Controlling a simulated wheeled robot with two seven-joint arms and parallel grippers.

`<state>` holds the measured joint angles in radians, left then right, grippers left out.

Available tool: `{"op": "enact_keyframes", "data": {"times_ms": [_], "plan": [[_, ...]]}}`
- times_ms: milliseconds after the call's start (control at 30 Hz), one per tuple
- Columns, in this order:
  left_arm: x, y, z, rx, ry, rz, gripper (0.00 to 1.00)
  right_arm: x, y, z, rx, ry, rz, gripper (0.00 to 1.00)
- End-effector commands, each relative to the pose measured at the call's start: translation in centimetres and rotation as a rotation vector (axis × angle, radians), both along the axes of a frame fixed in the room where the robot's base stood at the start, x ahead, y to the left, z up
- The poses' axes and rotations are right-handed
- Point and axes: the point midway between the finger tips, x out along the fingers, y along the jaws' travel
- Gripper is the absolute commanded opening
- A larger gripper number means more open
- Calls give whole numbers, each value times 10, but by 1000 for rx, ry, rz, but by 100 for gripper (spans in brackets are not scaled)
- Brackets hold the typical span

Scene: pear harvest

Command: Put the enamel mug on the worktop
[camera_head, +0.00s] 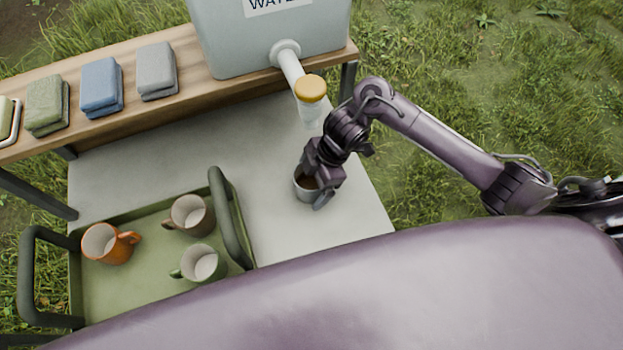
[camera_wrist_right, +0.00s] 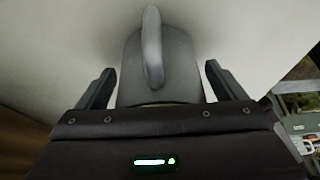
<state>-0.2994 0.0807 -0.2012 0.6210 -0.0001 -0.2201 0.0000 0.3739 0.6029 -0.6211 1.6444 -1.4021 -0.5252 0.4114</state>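The grey enamel mug (camera_head: 304,190) has a dark brown inside and stands upright on the pale worktop (camera_head: 285,225), near its right side. My right gripper (camera_head: 318,186) is at the mug and partly hides it. In the right wrist view the mug (camera_wrist_right: 180,75) lies between the two fingers, its handle facing the camera. A narrow gap shows between each finger and the mug's wall, so the right gripper (camera_wrist_right: 160,80) is open around it. My left gripper is in neither view.
A green tray (camera_head: 130,295) with dark handles holds an orange, a brown and a green mug. A water tank (camera_head: 235,45) with a tap stands on the wooden shelf (camera_head: 190,50) behind, beside folded cloths.

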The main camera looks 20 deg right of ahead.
Motion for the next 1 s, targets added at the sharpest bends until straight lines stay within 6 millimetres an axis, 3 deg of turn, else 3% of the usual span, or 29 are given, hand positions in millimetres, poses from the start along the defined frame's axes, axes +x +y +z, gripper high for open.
{"op": "enact_keyframes", "data": {"times_ms": [267,700,1000], "plan": [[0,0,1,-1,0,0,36,1,-2,7,-1,-3,2,90],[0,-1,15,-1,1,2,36,3,-36,88,-5,-6,1,90],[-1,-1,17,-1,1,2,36,1,-46,113,0,0,1,90]]}}
